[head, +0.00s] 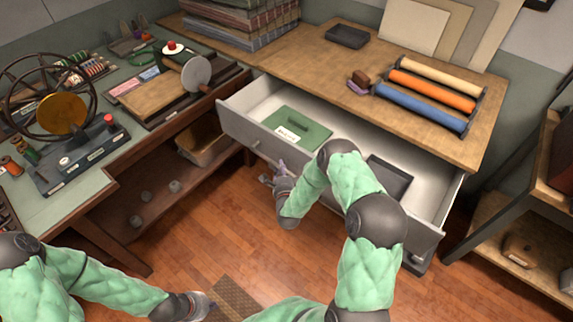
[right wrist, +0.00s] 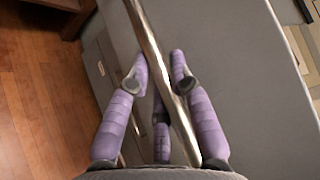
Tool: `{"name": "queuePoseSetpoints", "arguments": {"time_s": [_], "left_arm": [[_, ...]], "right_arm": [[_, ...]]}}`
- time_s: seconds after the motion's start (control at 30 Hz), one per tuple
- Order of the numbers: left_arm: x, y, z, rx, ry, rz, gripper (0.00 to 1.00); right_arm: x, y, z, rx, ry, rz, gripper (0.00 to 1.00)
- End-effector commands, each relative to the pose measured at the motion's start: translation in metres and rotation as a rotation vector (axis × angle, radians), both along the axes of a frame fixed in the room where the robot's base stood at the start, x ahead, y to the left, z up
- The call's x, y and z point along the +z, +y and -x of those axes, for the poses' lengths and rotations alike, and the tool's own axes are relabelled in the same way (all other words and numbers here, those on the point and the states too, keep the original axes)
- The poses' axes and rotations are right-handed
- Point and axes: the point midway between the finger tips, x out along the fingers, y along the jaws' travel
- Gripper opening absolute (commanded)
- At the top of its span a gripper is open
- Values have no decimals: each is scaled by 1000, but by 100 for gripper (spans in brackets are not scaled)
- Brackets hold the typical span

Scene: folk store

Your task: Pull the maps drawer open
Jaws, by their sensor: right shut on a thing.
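The grey maps drawer (head: 236,126) stands pulled out from under the wooden worktop, its white inside showing. A green flat box with a white label (head: 296,129) and a dark shallow tray (head: 388,180) lie in it. My right gripper (head: 275,178) is at the drawer front. In the right wrist view, its purple fingers (right wrist: 160,62) are shut around the shiny metal bar handle (right wrist: 153,45), in front of the grey drawer front (right wrist: 225,60). My forearm hides part of the drawer. My left gripper (head: 204,304) is low over the floor, away from the drawer; its finger opening is unclear.
The worktop (head: 310,50) carries coloured rolls on a rack (head: 430,92) and stacked flat folders (head: 235,20). A workbench with a wheel (head: 48,90) stands left, a shelf (head: 520,245) right.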

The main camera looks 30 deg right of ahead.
Motion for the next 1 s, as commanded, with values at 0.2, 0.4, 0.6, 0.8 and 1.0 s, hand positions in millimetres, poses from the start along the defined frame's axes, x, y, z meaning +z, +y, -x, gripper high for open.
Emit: {"name": "queuePoseSetpoints", "arguments": {"time_s": [0.2,0.4,0.6,0.8,1.0], "left_arm": [[0,0,0,-1,0,0,0],[1,0,0,-1,0,0,0],[1,0,0,0,0,0,0],[1,0,0,0,0,0,0],[1,0,0,0,0,0,0]], "right_arm": [[0,35,14,2,1,-2,0],[0,53,22,1,0,-1,0],[0,59,25,-2,0,-2,0],[0,59,25,-3,0,-2,0],[0,59,25,-3,0,-2,42]]}}
